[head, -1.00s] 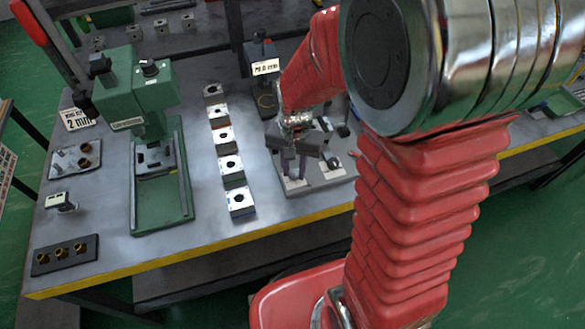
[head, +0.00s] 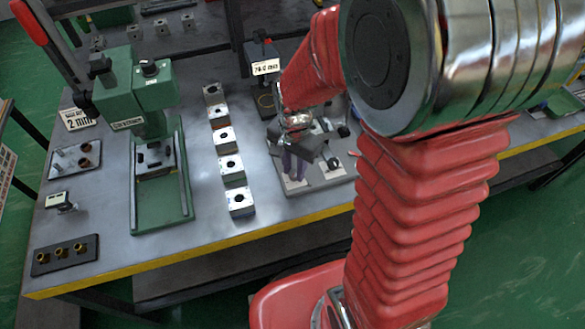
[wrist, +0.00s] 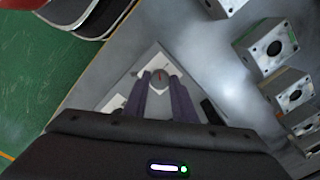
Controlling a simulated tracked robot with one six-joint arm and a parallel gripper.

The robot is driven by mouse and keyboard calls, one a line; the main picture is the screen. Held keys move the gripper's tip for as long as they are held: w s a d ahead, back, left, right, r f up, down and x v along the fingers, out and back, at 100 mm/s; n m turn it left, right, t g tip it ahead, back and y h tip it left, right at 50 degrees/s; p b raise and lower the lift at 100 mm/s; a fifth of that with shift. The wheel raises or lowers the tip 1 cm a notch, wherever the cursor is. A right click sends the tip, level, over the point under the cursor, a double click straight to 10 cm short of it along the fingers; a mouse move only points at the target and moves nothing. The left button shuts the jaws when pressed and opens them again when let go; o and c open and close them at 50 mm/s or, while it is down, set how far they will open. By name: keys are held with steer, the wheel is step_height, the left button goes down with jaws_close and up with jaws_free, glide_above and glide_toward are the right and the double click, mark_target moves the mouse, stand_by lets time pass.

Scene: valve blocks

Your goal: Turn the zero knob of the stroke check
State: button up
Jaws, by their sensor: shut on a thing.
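The stroke check stands right of the row of valve blocks, with a dark post, a white readout (head: 265,67) and a grey base with white plates. Its zero knob (wrist: 159,76), small and grey with a red mark, sits on a white plate (wrist: 150,62) in the wrist view. My gripper (wrist: 157,80) points down at that plate, its two purple fingers shut on the knob from both sides. In the head view my gripper (head: 295,174) is over the front left of the base, and its fingers hide the knob. A second dark knob (head: 333,163) is beside it.
Several metal valve blocks (head: 230,168) stand in a row close left of my gripper. A green press (head: 160,185) with a red-handled lever is farther left. A yellow-edged table front (head: 150,263) lies nearest me. Bare table separates blocks and base.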

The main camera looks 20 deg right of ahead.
mark_target(294, 173)
steer(key=o, duration=1)
steer(key=shift+o, duration=0.2)
step_height(294, 173, up, 14)
steer(key=shift+f, duration=0.15)
